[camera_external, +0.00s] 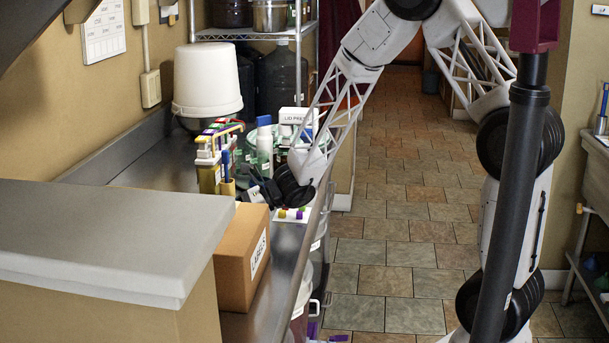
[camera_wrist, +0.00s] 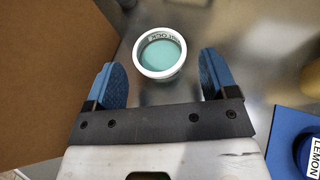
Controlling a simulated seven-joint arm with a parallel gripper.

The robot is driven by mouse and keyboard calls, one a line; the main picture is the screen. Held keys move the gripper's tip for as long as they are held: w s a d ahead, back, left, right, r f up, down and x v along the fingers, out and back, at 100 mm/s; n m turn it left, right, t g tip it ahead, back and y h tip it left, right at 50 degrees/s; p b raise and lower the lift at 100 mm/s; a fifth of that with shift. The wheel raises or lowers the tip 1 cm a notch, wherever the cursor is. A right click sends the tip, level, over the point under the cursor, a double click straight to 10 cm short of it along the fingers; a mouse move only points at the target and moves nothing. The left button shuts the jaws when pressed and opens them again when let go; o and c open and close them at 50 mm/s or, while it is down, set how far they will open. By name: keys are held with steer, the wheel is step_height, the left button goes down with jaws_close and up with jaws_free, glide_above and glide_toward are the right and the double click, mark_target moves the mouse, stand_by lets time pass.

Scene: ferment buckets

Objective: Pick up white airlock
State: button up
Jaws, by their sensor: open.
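The white airlock (camera_wrist: 140,64) shows in the wrist view as a round white cup with a teal inside. Its rim carries dark lettering, partly readable as "LOCK". It stands on the metal counter, in the picture just ahead of the gap between my blue fingers. My gripper (camera_wrist: 160,72) is open, with one finger left and one right of the airlock and nothing held. In the external view my gripper (camera_external: 254,184) is low over the counter behind the cardboard box; I cannot make out the airlock there.
The cardboard box marked "LABELS" (camera_external: 240,260) stands close by; its brown side (camera_wrist: 50,65) fills the wrist view's left. A blue item labelled "LEMON" (camera_wrist: 285,135) lies at right. Bottles (camera_external: 264,150), a colourful rack (camera_external: 212,160) and a white bucket (camera_external: 207,80) stand farther back.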

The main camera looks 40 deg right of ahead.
steer(key=shift+x, duration=2.4)
steer(key=c, duration=1)
